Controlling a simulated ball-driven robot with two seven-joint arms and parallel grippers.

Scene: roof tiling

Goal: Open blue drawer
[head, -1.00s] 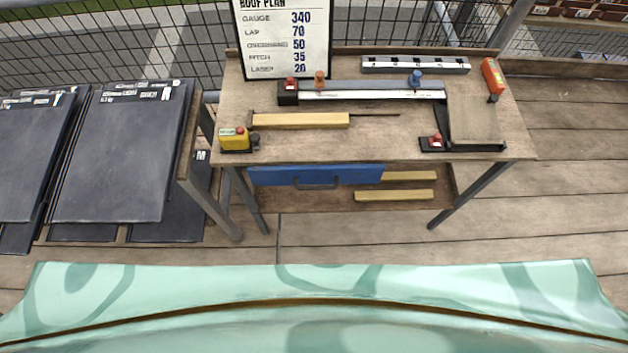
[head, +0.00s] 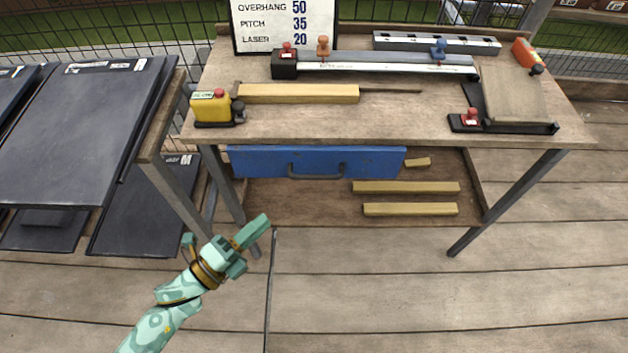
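The blue drawer (head: 372,162) hangs under the left part of the wooden workbench top. Its front looks flush under the bench edge, and a dark bar handle (head: 316,173) is fixed across its middle. My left gripper (head: 258,225) is in the lower left, in front of the bench and apart from the drawer, below and to the left of the handle. Its green fingers point up and right; they overlap in this view, so I cannot tell whether they are open. My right gripper is not in view.
The workbench (head: 400,125) carries a yellow device (head: 212,106), a wooden bar, rails and a tile on a jig. Wooden battens (head: 405,187) lie on its lower shelf. Dark tiles (head: 75,135) stand at the left. The plank floor in front is mostly clear.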

